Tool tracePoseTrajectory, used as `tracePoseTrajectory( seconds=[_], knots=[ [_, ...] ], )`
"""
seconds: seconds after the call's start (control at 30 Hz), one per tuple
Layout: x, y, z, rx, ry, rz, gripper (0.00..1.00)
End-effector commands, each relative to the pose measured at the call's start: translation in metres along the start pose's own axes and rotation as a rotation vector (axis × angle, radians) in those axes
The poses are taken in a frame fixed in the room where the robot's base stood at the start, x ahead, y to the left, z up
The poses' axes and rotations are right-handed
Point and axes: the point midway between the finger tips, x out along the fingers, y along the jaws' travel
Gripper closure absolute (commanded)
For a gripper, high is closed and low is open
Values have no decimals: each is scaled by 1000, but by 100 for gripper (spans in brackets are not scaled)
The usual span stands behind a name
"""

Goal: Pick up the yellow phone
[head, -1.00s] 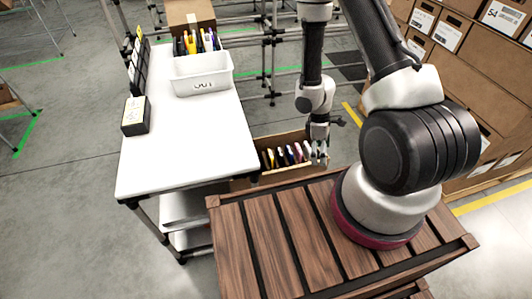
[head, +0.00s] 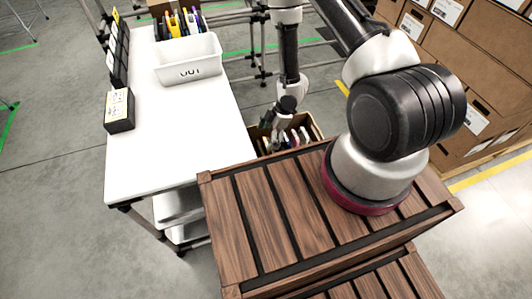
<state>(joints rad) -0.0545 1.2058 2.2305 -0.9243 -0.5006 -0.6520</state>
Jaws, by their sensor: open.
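A small brown carton (head: 317,128) sits low beyond my wooden deck and holds several thin, upright phones (head: 295,137). My gripper (head: 271,126) is open at the left part of this carton, above or among the phones; the exact height is unclear. No yellow phone can be made out in the carton now, as my gripper and wrist cover its left part.
Stacked brown cartons (head: 470,80) fill the right. The table's front part is clear.

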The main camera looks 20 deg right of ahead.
Motion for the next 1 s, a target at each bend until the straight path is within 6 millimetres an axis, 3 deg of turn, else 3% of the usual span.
tracePoseTrajectory(
  seconds=[0.2,0.5,0.77,1.0],
  knots=[
    [33,-4,4,-1,-1,-3,11],
    [38,-3,5,1,-1,-1,11],
    [38,-3,5,1,-1,-1,57],
    [38,-3,5,1,-1,-1,57]
  ],
)
